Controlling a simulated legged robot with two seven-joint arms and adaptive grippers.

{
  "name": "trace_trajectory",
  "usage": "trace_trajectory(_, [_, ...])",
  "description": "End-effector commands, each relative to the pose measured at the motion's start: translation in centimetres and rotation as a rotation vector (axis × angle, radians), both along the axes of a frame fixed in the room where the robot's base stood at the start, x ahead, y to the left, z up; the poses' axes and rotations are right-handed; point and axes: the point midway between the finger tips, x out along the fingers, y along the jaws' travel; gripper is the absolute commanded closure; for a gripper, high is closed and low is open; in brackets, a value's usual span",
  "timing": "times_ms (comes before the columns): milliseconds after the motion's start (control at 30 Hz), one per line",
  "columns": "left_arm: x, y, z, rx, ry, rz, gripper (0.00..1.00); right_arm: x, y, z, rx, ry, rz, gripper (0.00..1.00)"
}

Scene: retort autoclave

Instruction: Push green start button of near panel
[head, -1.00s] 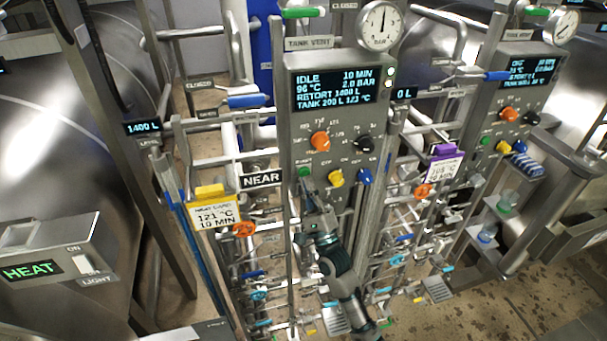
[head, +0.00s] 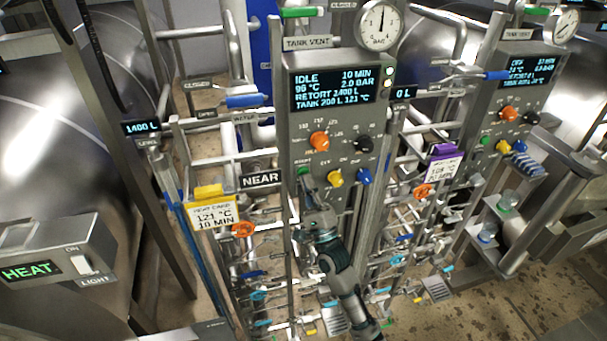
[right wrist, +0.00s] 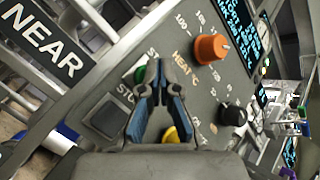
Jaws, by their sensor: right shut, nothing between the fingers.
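The near panel (head: 300,122) stands in the middle of the head view, beside a NEAR sign (head: 262,179). Its screen (head: 333,88) reads IDLE. The green start button (head: 304,171) sits at the panel's lower left. My right gripper (head: 305,184) is shut and empty, its tips just below the button in the head view. In the right wrist view the closed fingertips (right wrist: 162,68) lie just right of the green button (right wrist: 140,74), which they partly hide. I cannot tell whether they touch it. My left gripper is not in view.
Close by on the panel are an orange knob (head: 320,141), a black knob (head: 363,144), a yellow knob (head: 335,178) and a blue knob (head: 364,177). A yellow-clipped heat card (head: 214,213) hangs at left. Pipes and valves crowd both sides.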

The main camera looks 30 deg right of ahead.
Motion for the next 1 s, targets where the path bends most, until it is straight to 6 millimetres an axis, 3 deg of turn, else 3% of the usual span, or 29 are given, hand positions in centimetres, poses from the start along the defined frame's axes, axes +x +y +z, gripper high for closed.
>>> trace_trajectory(1000, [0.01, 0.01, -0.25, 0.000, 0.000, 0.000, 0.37, 0.79, -0.19, -0.03, 0.001, 0.000, 0.001, 1.00])
